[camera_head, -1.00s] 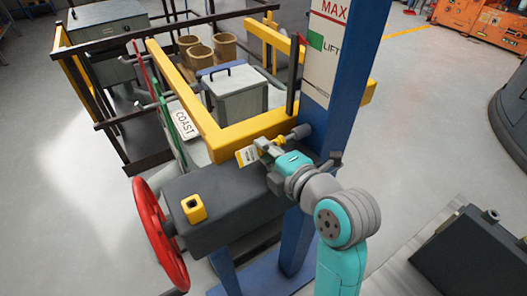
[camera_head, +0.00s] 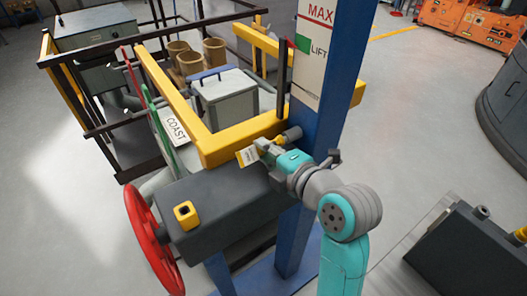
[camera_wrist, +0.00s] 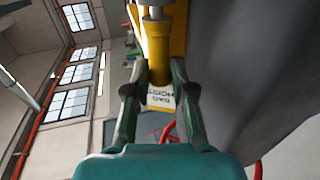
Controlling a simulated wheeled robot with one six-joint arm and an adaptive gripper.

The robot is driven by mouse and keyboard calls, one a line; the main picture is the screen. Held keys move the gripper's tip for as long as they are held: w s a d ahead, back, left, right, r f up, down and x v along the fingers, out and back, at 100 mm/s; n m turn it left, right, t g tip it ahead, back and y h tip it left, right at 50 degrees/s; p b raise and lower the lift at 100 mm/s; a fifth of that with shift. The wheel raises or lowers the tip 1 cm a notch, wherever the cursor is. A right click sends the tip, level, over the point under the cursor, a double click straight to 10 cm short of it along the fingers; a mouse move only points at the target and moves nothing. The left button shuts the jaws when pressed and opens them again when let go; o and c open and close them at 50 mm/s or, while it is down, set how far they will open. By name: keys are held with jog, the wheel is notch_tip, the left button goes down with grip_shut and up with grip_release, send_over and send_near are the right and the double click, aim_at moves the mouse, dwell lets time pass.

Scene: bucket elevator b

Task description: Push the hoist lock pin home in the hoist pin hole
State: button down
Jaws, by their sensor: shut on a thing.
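The hoist lock pin has a yellow handle (camera_wrist: 157,48) and a grey shaft (camera_wrist: 154,12). My gripper (camera_head: 264,148) is shut on the handle, its two fingers on either side (camera_wrist: 158,80) in the wrist view. A white tag (camera_head: 247,156) with a yellow edge hangs at the grip; its lettering shows in the wrist view (camera_wrist: 160,98). The pin points toward a grey round boss (camera_head: 293,133) beside the blue column. The hole itself is hidden, and I cannot tell how deep the shaft sits.
The blue column (camera_head: 333,90) stands just beyond the pin. A yellow frame (camera_head: 240,137) runs behind the gripper. A dark grey housing (camera_head: 225,205) with a red handwheel (camera_head: 147,240) is below left. A dark box (camera_head: 470,255) stands at lower right.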

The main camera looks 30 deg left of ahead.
jog(key=shift+w+d, duration=0.2)
jog(key=shift+w, duration=0.2)
jog(key=c, duration=0.9)
grip_release()
jog(key=shift+d, duration=0.1)
jog(key=v, duration=1.1)
jog(key=shift+s+d+r, duration=0.15)
jog(key=shift+s+d, duration=0.05)
jog(key=shift+d, duration=0.1)
jog(key=shift+s, duration=0.1)
